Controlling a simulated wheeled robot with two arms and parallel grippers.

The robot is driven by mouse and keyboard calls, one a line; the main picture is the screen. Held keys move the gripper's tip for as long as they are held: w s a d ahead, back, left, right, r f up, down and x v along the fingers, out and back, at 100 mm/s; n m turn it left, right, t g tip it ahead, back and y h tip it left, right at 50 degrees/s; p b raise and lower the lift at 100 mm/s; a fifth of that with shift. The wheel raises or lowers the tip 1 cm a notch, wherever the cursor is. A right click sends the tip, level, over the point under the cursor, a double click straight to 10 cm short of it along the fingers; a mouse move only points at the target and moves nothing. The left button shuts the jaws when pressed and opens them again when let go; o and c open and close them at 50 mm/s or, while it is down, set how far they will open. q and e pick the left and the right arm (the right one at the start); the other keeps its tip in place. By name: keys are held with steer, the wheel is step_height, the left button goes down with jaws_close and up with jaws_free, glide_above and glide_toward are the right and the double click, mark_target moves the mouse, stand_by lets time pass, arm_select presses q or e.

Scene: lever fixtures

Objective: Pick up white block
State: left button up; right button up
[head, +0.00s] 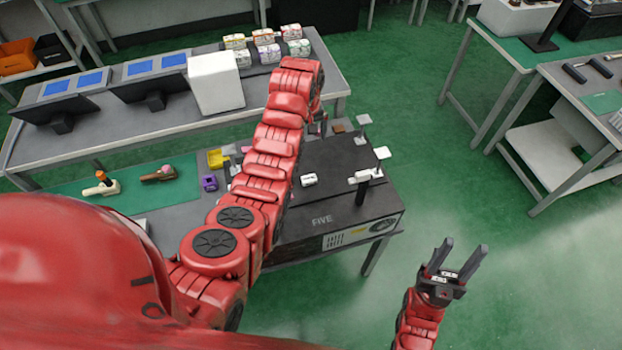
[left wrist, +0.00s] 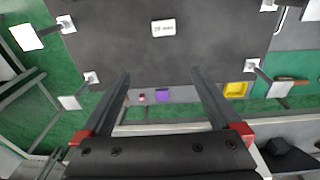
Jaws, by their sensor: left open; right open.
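The small white block (head: 309,180) lies on top of the dark box-like fixture (head: 335,150), with small dark print on its face. It also shows at the top middle of the left wrist view (left wrist: 163,27), apart from my fingers. My left gripper (left wrist: 162,85) is open and empty in that view. In the head view it is mostly hidden behind my red left arm, near the far side of the fixture. My right gripper (head: 460,258) is open and empty over the green floor, to the right of the fixture.
White-tipped levers (head: 382,153) stand at the fixture's right side. A purple part (head: 209,183) and a yellow part (head: 217,158) lie to its left. The back table (head: 120,140) holds monitors, a white box (head: 216,82) and several small packs. Open floor lies to the right.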

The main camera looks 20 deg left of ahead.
arm_select(q)
steer(key=s, duration=0.1)
steer(key=g+b, duration=0.1)
steer(key=b, duration=0.8)
glide_toward(309, 178)
steer(key=shift+w+a, duration=0.35)
steer(key=shift+a, duration=0.05)
step_height(309, 178, down, 3)
steer(key=p, duration=0.2)
steer(key=shift+p, duration=0.3)
steer(key=f, duration=0.1)
steer(key=f+p, duration=0.2)
steer(key=shift+s+d+f, duration=0.35)
steer(key=shift+d+f, duration=0.05)
steer(key=shift+f+p, duration=0.4)
steer(key=shift+f, duration=0.55)
steer(key=c, duration=1.5)
